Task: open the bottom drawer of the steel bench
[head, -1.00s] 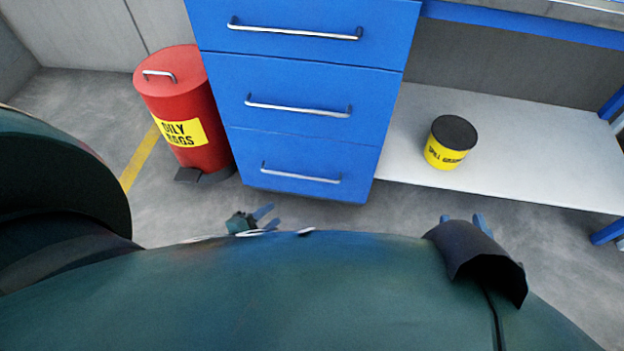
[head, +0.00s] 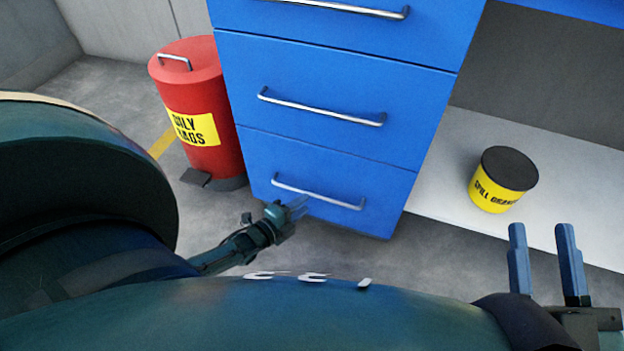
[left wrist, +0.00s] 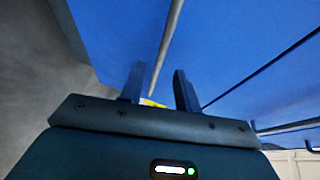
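The blue drawer unit of the bench fills the middle of the head view, with its bottom drawer (head: 280,165) closed. The bottom drawer has a silver bar handle (head: 318,192). My left gripper (head: 297,207) is just in front of the bottom drawer, close to the handle; I cannot tell whether they touch. In the left wrist view the two fingers of the left gripper (left wrist: 158,88) are apart, with a silver bar (left wrist: 166,45) beyond and above the gap. My right gripper (head: 543,245) is open and empty at the right, in front of the lower shelf.
A red bin (head: 200,100) labelled for oily rags stands left of the drawers, with its pedal (head: 195,177) on the floor. A yellow tub (head: 503,180) with a black lid sits on the white lower shelf (head: 440,185). Two more drawers are above, both closed.

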